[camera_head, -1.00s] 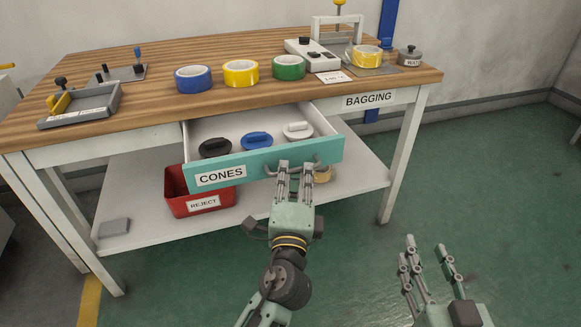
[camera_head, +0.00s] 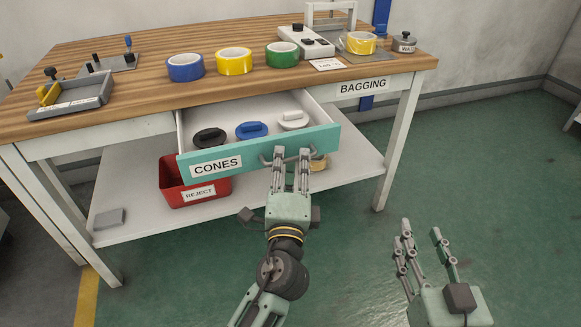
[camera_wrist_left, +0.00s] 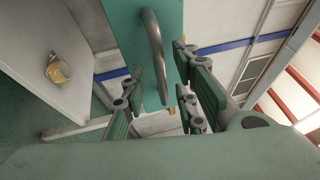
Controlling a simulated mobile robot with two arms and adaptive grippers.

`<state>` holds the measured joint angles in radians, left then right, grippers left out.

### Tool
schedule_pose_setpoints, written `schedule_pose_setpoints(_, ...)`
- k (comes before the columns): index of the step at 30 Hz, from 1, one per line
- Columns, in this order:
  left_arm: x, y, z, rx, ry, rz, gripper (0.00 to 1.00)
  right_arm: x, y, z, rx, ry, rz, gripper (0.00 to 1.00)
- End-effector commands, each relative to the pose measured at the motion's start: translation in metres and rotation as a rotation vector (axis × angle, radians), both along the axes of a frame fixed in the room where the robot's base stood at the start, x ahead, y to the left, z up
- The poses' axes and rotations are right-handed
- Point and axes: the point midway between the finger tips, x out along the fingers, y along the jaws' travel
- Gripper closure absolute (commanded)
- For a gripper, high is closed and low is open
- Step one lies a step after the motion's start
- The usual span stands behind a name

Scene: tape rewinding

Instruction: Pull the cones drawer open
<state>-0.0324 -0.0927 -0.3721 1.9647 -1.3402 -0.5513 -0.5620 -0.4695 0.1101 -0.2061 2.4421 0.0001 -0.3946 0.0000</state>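The cones drawer has a teal front (camera_head: 245,158) with a CONES label (camera_head: 216,166). It stands pulled out from under the wooden bench top, its inside showing. A black, a blue (camera_head: 251,130) and a white cone piece lie in it. My left gripper (camera_head: 292,153) is at the grey bar handle (camera_head: 266,158) on the drawer front. In the left wrist view the handle (camera_wrist_left: 153,50) runs between the fingers, with gaps beside it; firm contact cannot be told. My right gripper (camera_head: 419,230) is open and empty over the floor at the lower right.
A red REJECT bin (camera_head: 172,188) and a yellow roll stand on the lower shelf (camera_head: 348,178) beneath the drawer. Blue, yellow and green tape rolls (camera_head: 282,55) stand on the bench top. A grey tray (camera_head: 88,99) is at its left. Floor in front is clear.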

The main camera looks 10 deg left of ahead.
Motion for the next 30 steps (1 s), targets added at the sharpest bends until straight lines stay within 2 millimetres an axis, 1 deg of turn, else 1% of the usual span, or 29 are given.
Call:
schedule_pose_setpoints(2, -0.003, -0.001, -0.001, -0.001, 0.0, 0.0, 0.73, 0.0, 0.0, -0.001, -0.001, 0.003, -0.001, 0.6)
schedule_pose_setpoints(5, -0.013, -0.003, -0.003, -0.001, 0.002, -0.001, 0.73, 0.0, 0.0, -0.001, -0.001, 0.003, 0.0, 0.6)
schedule_pose_setpoints(8, -0.03, -0.006, -0.007, -0.001, 0.004, -0.002, 0.73, 0.0, 0.0, -0.001, 0.0, 0.002, 0.0, 0.6)
schedule_pose_setpoints(15, -0.081, -0.016, -0.016, 0.002, 0.005, -0.001, 0.73, 0.0, 0.0, 0.0, 0.0, 0.001, 0.0, 0.6)
schedule_pose_setpoints(19, -0.101, -0.02, -0.019, 0.002, 0.004, -0.001, 0.73, 0.0, 0.0, 0.0, 0.0, 0.001, 0.0, 0.6)
schedule_pose_setpoints(24, -0.114, -0.023, -0.021, 0.002, 0.001, -0.001, 0.73, 0.0, 0.0, 0.0, 0.0, 0.0, 0.0, 0.6)
schedule_pose_setpoints(30, -0.116, -0.023, -0.02, 0.0, 0.0, 0.0, 0.73, 0.0, 0.0, 0.0, 0.0, 0.0, 0.0, 0.6)
